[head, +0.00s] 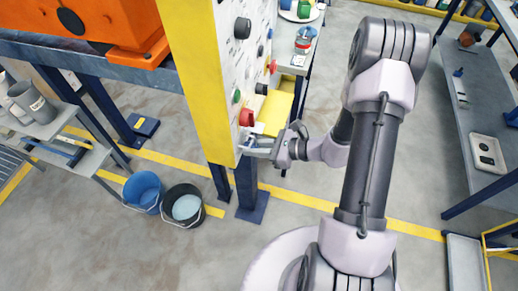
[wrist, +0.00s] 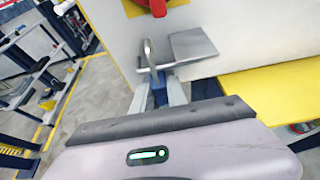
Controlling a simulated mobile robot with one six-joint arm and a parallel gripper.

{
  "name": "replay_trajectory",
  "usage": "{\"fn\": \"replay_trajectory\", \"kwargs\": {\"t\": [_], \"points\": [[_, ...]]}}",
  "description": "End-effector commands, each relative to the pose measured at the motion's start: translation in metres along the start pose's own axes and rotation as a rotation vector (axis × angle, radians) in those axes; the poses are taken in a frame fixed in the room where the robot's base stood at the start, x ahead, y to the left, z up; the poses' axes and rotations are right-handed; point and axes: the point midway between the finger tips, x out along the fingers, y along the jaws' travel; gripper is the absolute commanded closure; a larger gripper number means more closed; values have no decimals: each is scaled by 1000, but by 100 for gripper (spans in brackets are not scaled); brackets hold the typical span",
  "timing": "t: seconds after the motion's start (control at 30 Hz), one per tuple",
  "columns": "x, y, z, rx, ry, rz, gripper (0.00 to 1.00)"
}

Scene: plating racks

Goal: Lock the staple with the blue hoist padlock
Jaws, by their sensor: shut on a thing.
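My gripper (head: 262,147) is at the lower edge of the upright white panel, its fingers level with the panel's bottom corner. In the wrist view my gripper (wrist: 160,92) is shut on the blue padlock (wrist: 159,93), of which only a small blue part shows between the fingers. A grey metal loop (wrist: 148,53) stands above the fingers, probably the padlock's shackle. A flat grey metal plate (wrist: 192,45), which seems to belong to the staple, is just right of the loop. The staple's own eye is not clear, and I cannot tell whether the loop passes through it.
A red knob (head: 246,117) sits on the white panel (head: 240,60) above my gripper, with more coloured knobs higher up. A yellow shelf (head: 276,112) is behind the panel. Blue (head: 143,190) and black (head: 184,206) buckets stand on the floor at left.

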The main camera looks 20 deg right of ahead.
Motion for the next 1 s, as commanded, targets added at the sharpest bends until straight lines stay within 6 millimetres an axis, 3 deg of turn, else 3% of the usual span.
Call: {"fn": "replay_trajectory", "kwargs": {"t": [0.3, 1.0], "points": [[10, 0, -25, 0, 0, -1, 100], [8, -40, -22, 1, 0, -1, 100]]}}
